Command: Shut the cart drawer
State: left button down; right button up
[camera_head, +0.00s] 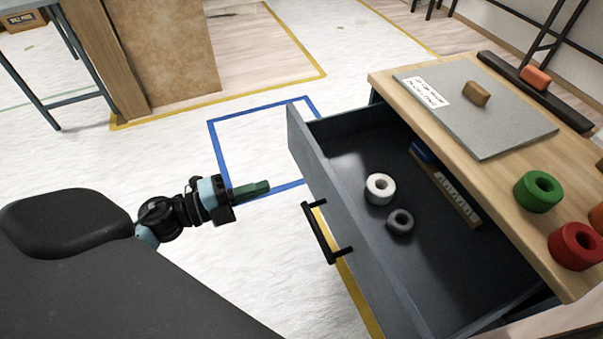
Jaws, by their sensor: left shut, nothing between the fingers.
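The cart drawer (345,225) is dark grey and stands pulled well out from under the wooden cart top (520,195). Its front panel faces left and carries a black bar handle (318,235). Inside lie a white roll (380,188), a smaller grey ring (400,221), and a wooden strip with a blue end (445,184). My left gripper (262,188) is shut and empty, its green fingers pointing right. In the picture it is left of the drawer front and handle, apart from them. My right gripper is not in view.
On the cart top lie a grey board (490,115), a green roll (538,192), a red roll (577,246) and a dark bar with an orange block (535,78). Blue tape (213,150) marks the pale floor. A wooden panel (170,50) stands at upper left.

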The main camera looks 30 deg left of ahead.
aim_at(315, 170)
pick_arm(q)
jog(key=x, duration=1)
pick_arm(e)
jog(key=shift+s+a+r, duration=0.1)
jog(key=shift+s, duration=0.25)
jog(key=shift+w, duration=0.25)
